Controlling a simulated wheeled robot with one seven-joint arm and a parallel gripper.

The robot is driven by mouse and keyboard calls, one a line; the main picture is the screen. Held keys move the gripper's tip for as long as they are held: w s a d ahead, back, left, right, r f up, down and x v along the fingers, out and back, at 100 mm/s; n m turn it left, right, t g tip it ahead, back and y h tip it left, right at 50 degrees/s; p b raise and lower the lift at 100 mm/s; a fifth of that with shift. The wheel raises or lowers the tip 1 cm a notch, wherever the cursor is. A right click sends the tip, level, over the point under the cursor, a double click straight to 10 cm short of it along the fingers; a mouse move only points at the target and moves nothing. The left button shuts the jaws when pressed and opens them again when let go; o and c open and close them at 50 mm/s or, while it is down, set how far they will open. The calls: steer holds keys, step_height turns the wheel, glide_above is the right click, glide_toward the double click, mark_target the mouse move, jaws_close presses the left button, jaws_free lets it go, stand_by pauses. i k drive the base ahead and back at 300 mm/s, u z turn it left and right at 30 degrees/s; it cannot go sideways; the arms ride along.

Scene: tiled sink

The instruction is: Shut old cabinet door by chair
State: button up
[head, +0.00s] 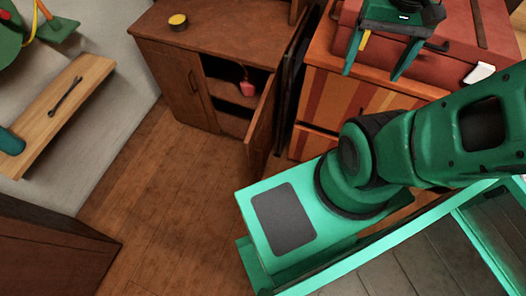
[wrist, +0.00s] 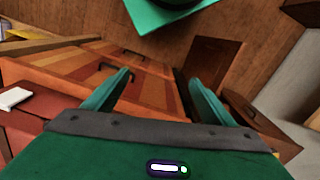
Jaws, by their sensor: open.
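The old brown cabinet (head: 185,85) stands at the upper middle of the head view. Its left door is closed. Its right door (head: 262,128) stands open, swung out toward the viewer, and shows a dark interior with a shelf. A small red object (head: 247,88) is at the opening. In the wrist view, a brown panel (wrist: 212,62) that looks like the open door is beyond the right finger. My gripper (head: 374,72) is open and empty over the striped dresser, to the right of the cabinet and apart from its door. I cannot make out a chair for certain.
A striped orange dresser (head: 335,98) with a red case (head: 455,50) on top stands right of the cabinet. A yellow-topped tin (head: 178,21) sits on the cabinet. A wooden board (head: 62,112) is at left. Floor (head: 165,185) before the cabinet is clear.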

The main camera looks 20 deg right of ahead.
mark_target(256, 144)
steer(key=u, duration=0.35)
steer(key=k, duration=1)
steer(key=z, duration=0.05)
